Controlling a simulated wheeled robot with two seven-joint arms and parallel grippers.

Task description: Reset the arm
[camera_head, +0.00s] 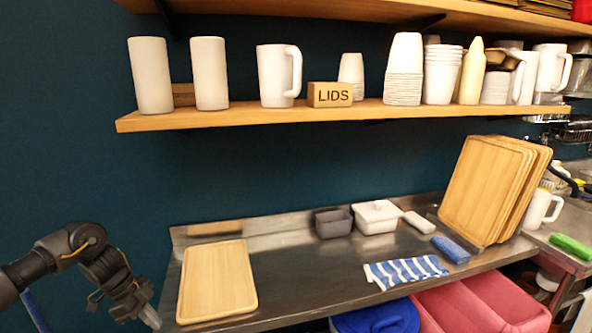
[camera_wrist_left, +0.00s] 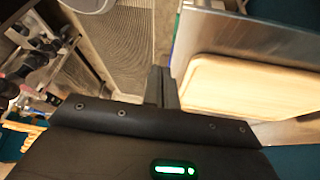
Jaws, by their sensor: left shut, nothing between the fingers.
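My left gripper (camera_head: 150,316) is at the lower left of the head view, beside the left front edge of the steel counter (camera_head: 290,262). It points downward, is shut and holds nothing. In the left wrist view its fingers (camera_wrist_left: 161,88) are together, with the counter's edge to their right. A flat wooden board (camera_head: 218,281) lies on the counter's left end, to the right of the gripper and apart from it. The board also shows in the left wrist view (camera_wrist_left: 250,88). My right gripper is not in view.
Above, a shelf (camera_head: 250,115) holds cups and a LIDS block (camera_head: 330,95). Red bins (camera_head: 470,305) stand below. The counter's middle is clear.

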